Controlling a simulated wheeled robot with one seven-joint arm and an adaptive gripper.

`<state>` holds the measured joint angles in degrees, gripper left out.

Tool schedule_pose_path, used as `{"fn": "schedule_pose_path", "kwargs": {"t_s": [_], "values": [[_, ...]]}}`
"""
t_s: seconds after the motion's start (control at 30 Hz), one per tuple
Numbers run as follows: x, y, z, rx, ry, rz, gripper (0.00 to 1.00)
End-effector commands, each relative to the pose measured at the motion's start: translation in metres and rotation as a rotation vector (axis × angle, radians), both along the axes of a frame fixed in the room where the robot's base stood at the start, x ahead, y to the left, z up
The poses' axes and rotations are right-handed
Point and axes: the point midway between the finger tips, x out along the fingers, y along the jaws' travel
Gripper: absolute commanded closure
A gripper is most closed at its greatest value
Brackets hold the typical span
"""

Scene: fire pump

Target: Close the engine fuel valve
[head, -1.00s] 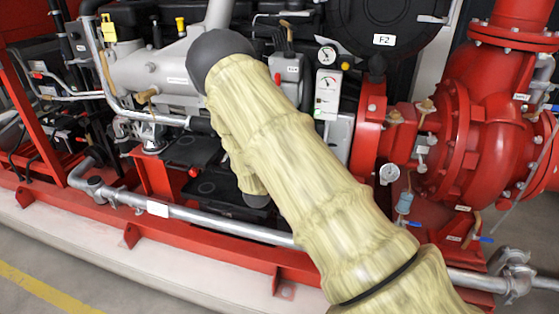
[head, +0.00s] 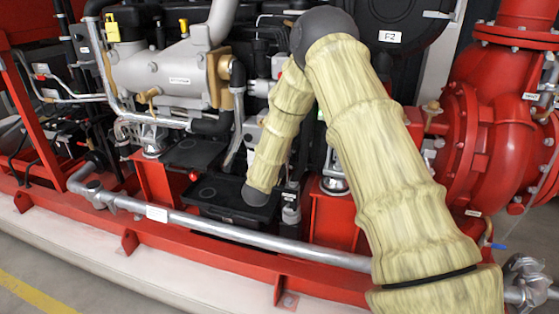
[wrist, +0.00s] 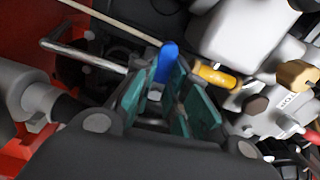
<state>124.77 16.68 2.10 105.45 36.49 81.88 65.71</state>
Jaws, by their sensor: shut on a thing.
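In the wrist view, a blue lever handle (wrist: 168,62) stands between the fingertips of my gripper (wrist: 163,84). The green-padded fingers are closed in on its lower part. I take this lever to be the valve handle, but no label on it can be read. The valve body below it is hidden by the fingers. In the head view my arm crosses the middle of the picture and its forearm hangs down in front of the engine. I cannot make out the gripper or the blue lever there.
A bent metal rod (wrist: 85,55) is at the left. In the head view, a grey pipe (head: 230,226) runs along the red base, and the red pump (head: 490,130) stands right.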

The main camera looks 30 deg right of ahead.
Motion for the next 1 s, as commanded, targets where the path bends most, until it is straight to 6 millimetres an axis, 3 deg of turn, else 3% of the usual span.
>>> {"fn": "schedule_pose_path", "kwargs": {"t_s": [0.77,0.8,0.87,1.0], "values": [[-0.0008,-0.0006,0.0003,0.062,-0.069,-0.001,1.00],[-0.0008,-0.0006,0.0003,0.062,-0.069,-0.001,0.78],[-0.0007,-0.0004,0.0004,0.062,-0.069,-0.001,0.67],[-0.0001,0.0002,0.0007,0.062,-0.069,0.000,0.63]]}}
